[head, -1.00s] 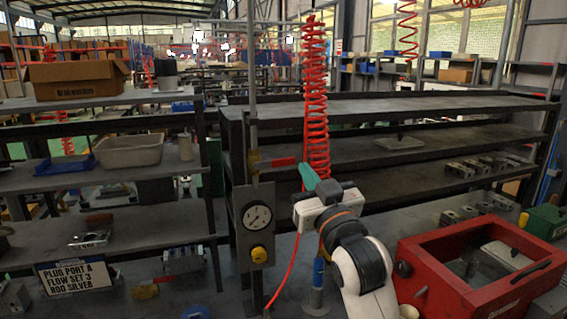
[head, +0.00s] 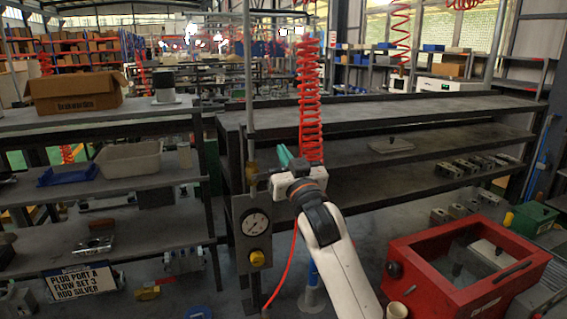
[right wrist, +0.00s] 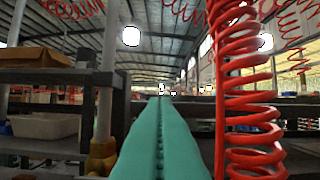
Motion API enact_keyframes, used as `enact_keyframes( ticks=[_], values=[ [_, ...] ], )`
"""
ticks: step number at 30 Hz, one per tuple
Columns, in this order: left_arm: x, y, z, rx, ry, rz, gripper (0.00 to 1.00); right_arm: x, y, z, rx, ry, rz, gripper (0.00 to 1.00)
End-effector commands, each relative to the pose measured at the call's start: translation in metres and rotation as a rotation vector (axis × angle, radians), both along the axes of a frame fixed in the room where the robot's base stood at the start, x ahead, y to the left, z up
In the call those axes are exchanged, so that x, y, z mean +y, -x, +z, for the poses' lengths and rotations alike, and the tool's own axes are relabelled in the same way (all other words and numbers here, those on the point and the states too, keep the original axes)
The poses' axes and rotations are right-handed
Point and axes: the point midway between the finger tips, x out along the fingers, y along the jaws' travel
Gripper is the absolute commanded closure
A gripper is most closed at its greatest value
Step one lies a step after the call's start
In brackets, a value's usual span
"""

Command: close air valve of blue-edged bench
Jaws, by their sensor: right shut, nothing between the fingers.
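The brass air valve body (head: 251,172) sits on the vertical pipe above the gauge panel. Its red lever is not visible now, and I cannot tell how it is turned. In the right wrist view the yellow valve body (right wrist: 101,158) is at lower left, beside the fingers. My right gripper (head: 283,155) has teal fingers, shut and empty, pointing up just right of the valve and apart from its body in the picture. In the right wrist view the closed fingers (right wrist: 160,130) fill the lower middle. No blue edge on a bench is clear. My left gripper is not in view.
A red coiled hose (head: 310,95) hangs close to the right gripper, also in the right wrist view (right wrist: 245,100). The gauge panel (head: 254,228) has a yellow knob (head: 258,258). A red box (head: 465,275) stands at lower right; shelves with a sign (head: 82,281) stand left.

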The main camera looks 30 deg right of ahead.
Motion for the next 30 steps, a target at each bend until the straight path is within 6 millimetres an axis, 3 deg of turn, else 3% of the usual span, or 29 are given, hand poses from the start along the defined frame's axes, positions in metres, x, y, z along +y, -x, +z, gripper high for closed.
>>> enact_keyframes(
  ticks=[9, 30],
  values=[
    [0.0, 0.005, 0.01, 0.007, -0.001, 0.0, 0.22, -0.001, -0.002, -0.036, 0.002, 0.0, 0.0, 1.0],
    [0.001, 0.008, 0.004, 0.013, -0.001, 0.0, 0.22, -0.002, -0.002, -0.054, 0.006, -0.001, 0.0, 1.0]
  ],
)
